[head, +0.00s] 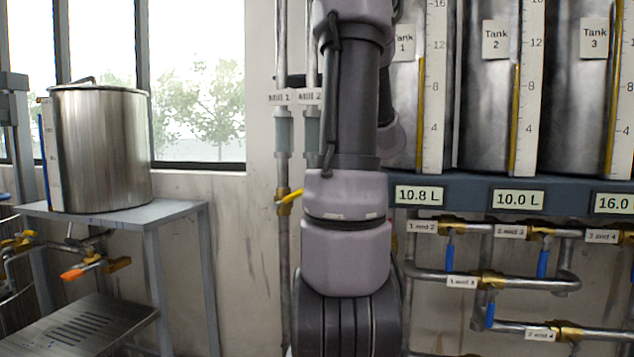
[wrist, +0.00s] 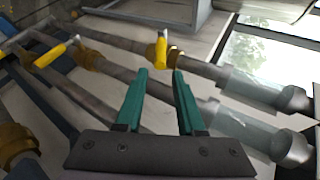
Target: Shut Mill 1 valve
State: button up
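In the head view the Mill 1 label (head: 279,98) hangs on the left of two vertical pipes. Lower on that pipe is a brass valve with a yellow handle (head: 290,197), which slants across the pipe, partly beside my arm. In the wrist view a yellow handle (wrist: 161,50), seemingly Mill 1's, stands on the pipe nearer the window. My gripper (wrist: 160,74) is open and empty, its teal fingers pointing toward this handle. The handle shows just beyond the gap between the tips; contact cannot be told. My gripper is hidden in the head view.
The Mill 2 label (head: 310,97) is on the neighbouring pipe; another yellow handle (wrist: 50,55) shows left in the wrist view. Sight glasses (wrist: 250,88) lie to the right. A steel pot (head: 100,150) stands on a grey table (head: 130,217). Blue-handled valves (head: 543,264) are at right.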

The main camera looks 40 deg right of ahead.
jog(key=shift+w+a+r+n+g, duration=0.25)
jog(key=shift+w+r+n+g, duration=0.1)
jog(key=shift+n, duration=0.35)
grip_shut()
notch_tip(320, 180, up, 11)
jog(key=n+g+h, duration=0.2)
jog(key=n+g, duration=0.5)
jog(key=n, duration=1.6)
send_over(294, 193)
jog(key=s+a, duration=0.1)
jog(key=s, duration=0.1)
jog(key=x, duration=0.4)
jog(key=s+x, duration=0.1)
jog(key=x, duration=0.3)
jog(key=d+x, duration=0.1)
jog(key=x, duration=0.3)
jog(key=shift+s+f, duration=0.35)
jog(key=shift+f, duration=0.15)
jog(key=shift+s+d+f, duration=0.1)
jog(key=shift+d+f, duration=0.05)
jog(key=shift+f, duration=0.3)
